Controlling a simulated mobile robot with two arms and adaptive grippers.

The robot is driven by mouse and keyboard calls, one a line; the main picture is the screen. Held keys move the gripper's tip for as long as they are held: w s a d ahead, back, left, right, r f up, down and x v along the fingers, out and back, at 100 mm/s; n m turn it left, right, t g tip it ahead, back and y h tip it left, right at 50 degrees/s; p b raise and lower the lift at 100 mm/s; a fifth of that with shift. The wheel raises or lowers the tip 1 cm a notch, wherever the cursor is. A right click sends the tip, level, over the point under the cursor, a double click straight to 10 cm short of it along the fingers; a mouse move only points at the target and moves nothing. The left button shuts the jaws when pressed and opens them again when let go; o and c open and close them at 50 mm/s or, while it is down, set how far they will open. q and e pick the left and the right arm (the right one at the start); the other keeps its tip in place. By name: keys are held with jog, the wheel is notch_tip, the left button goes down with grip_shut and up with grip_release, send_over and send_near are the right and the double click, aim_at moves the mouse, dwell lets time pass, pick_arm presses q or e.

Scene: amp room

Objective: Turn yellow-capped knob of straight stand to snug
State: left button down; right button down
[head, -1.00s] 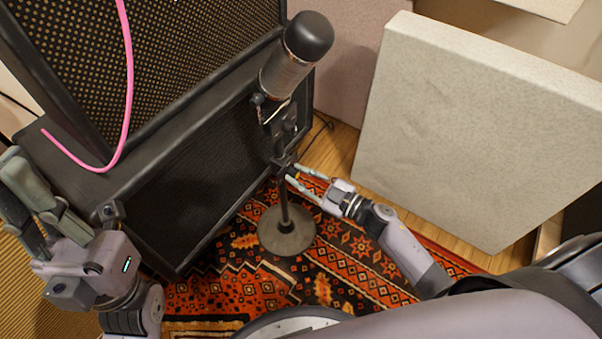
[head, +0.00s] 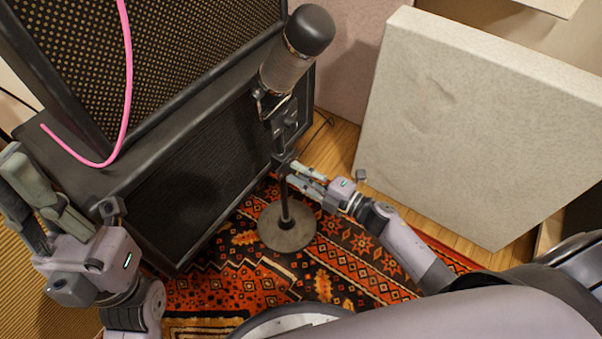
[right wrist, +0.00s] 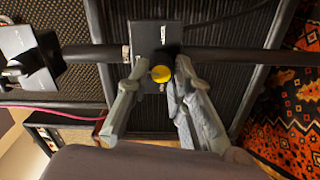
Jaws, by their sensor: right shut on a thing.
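The straight stand (head: 285,205) stands upright on a round base (head: 287,228) on the rug, with a large microphone (head: 288,68) at its top. In the right wrist view the stand's pole (right wrist: 225,57) runs sideways through a dark clamp block (right wrist: 155,37). The yellow-capped knob (right wrist: 161,74) sticks out of that block. My right gripper (head: 293,172) is at the block, and its fingers (right wrist: 158,82) are shut on the knob from both sides. The yellow cap shows between the fingertips. My left gripper (head: 32,205) is raised at the left, away from the stand; its finger gap is unclear.
Stacked amplifier cabinets (head: 195,165) stand close behind the stand. A pink cable (head: 128,90) hangs over them. A pale panel (head: 480,120) leans at the right, near my right arm. A patterned rug (head: 235,275) covers the floor.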

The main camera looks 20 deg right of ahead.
jog(key=shift+f+n, duration=0.15)
jog(key=shift+n, duration=1.05)
jog(key=c, duration=1.4)
grip_release()
jog(key=v, duration=1.2)
